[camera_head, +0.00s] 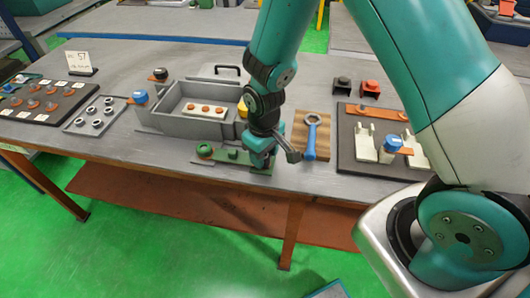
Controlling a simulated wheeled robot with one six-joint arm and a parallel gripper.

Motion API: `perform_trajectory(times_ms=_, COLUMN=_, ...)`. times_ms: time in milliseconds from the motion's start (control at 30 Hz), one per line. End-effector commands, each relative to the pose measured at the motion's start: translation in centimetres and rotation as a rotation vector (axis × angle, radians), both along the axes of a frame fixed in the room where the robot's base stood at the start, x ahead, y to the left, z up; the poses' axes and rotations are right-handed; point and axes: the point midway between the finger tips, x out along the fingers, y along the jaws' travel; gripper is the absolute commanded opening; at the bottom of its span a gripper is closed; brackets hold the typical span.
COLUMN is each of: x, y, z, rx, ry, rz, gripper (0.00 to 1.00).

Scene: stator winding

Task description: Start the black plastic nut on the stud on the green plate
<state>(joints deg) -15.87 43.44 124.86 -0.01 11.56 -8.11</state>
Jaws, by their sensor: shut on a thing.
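The green plate (222,158) lies near the front edge of the bench, with a green raised piece (233,154) near its middle. My gripper (262,165) points down at the plate's right end. It is shut on a small dark thing, taken to be the black plastic nut, mostly hidden by the fingers. The stud is not visible; the gripper covers that end of the plate. I cannot tell whether the nut touches the stud.
A blue ring-ended tool (310,140) lies on a wooden board close on the right. A dark board (350,160) with white and orange parts lies farther right.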

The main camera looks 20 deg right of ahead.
Motion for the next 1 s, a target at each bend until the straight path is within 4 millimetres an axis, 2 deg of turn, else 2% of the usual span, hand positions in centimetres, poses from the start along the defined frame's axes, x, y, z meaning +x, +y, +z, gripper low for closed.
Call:
perform_trajectory(times_ms=333, x=-0.19, y=-0.02, z=-0.27, rx=-0.001, ry=0.006, rz=-0.029, gripper=0.21)
perform_trajectory(times_ms=600, x=-0.23, y=0.17, z=-0.28, rx=-0.001, ry=0.006, rz=-0.419, gripper=0.21)
perform_trajectory(times_ms=700, x=-0.24, y=0.21, z=-0.33, rx=-0.002, ry=0.005, rz=-0.516, gripper=0.21)
perform_trajectory(times_ms=967, x=-0.27, y=0.23, z=-0.39, rx=-0.002, ry=0.006, rz=-0.552, gripper=0.21)
perform_trajectory(times_ms=1000, x=-0.27, y=0.23, z=-0.38, rx=-0.002, ry=0.006, rz=-0.552, gripper=0.51)
